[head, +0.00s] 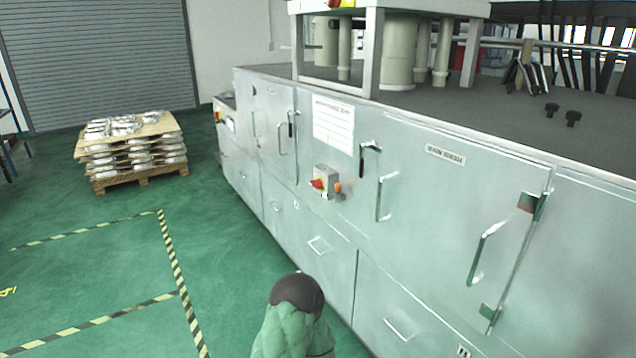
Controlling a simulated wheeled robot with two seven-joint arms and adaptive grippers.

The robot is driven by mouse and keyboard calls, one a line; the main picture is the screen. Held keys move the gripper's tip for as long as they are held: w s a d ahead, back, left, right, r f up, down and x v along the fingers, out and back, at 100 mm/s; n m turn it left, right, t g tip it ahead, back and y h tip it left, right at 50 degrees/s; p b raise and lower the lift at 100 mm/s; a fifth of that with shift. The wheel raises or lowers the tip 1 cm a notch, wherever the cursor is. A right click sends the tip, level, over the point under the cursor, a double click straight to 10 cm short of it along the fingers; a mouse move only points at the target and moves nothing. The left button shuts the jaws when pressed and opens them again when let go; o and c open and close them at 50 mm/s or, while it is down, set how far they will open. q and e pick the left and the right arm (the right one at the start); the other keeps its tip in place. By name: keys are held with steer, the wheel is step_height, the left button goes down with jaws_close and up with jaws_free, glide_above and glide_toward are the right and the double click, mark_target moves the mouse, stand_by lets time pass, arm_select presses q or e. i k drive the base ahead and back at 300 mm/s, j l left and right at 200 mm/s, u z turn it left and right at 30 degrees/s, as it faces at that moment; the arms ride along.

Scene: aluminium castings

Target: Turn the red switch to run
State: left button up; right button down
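The red switch (318,184) is a small red rotary handle on a grey box (327,181) fixed to the front of the long pale-green machine cabinet. An orange-red button sits on the right side of the box. The handle's lettering is too small to read, so its position cannot be told. Neither of my grippers shows in the head view, and nothing is touching the switch.
The cabinet (420,215) has doors with bar handles and drawers below. A green padded shape with a dark cap (297,293) rises at the bottom centre. A pallet of castings (132,150) stands at the back left. Green floor (90,260) with striped tape is clear.

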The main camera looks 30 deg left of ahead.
mark_target(318, 184)
steer(key=u, duration=1.15)
steer(key=i+j+z, duration=0.2)
steer(key=z, duration=0.25)
steer(key=i+j+z, duration=0.15)
steer(key=j+z, duration=0.25)
steer(key=i+j+z, duration=0.1)
steer(key=j, duration=0.25)
steer(key=i+j+z, duration=0.1)
steer(key=j, duration=0.3)
steer(key=i+j, duration=0.25)
steer(key=j, duration=0.15)
steer(key=i+j+z, duration=0.15)
steer(key=j, duration=0.2)
steer(key=j+z, duration=0.1)
steer(key=j, duration=0.3)
steer(key=i+j+z, duration=0.1)
steer(key=j, duration=0.3)
steer(key=i, duration=0.05)
